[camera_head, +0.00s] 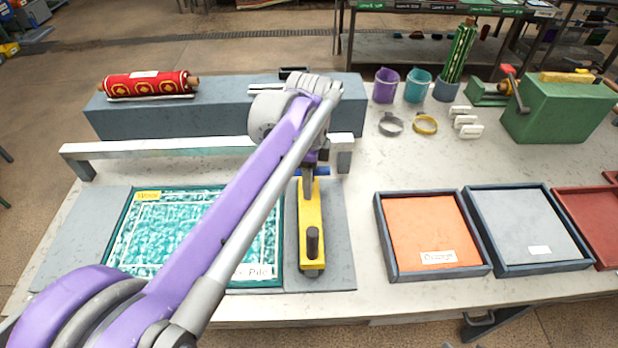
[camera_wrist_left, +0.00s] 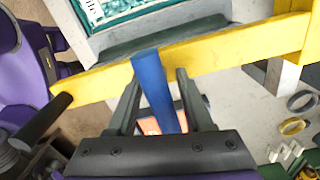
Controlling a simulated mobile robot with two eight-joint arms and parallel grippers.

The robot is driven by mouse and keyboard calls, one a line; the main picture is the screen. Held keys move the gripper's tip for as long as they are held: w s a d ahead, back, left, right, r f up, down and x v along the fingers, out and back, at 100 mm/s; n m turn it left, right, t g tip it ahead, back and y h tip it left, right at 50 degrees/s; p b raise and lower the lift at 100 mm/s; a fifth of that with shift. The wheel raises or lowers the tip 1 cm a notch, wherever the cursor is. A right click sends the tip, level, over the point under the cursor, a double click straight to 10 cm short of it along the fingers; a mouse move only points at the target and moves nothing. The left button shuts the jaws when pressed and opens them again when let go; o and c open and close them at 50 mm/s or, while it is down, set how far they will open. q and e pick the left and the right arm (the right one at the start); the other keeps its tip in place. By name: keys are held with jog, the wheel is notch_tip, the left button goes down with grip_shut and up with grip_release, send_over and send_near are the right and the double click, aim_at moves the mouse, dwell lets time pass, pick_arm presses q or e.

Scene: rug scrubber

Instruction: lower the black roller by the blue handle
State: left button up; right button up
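A yellow arm (camera_head: 312,215) lies over the grey board beside the teal rug in the head view. A dark upright cylinder (camera_head: 312,242) stands near its front end; it also juts from the arm in the left wrist view (camera_wrist_left: 40,130). I cannot tell whether this is the black roller. The blue handle (camera_wrist_left: 152,85) is between the fingers of my left gripper (camera_wrist_left: 158,95), with narrow gaps showing on both sides. In the head view the left gripper (camera_head: 309,165) is at the arm's back end, mostly hidden by my own wrist. My right gripper is out of view.
A blue-grey block (camera_head: 220,115) with a red roll (camera_head: 145,85) stands behind. Trays (camera_head: 435,235) stand right; cups (camera_head: 386,85) and a green box (camera_head: 560,110) stand back right.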

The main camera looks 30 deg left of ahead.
pick_arm(q)
jog(key=shift+r, duration=0.1)
notch_tip(320, 180, up, 11)
jog(key=shift+f+p, duration=0.15)
jog(key=shift+p, duration=0.3)
dwell(0.6)
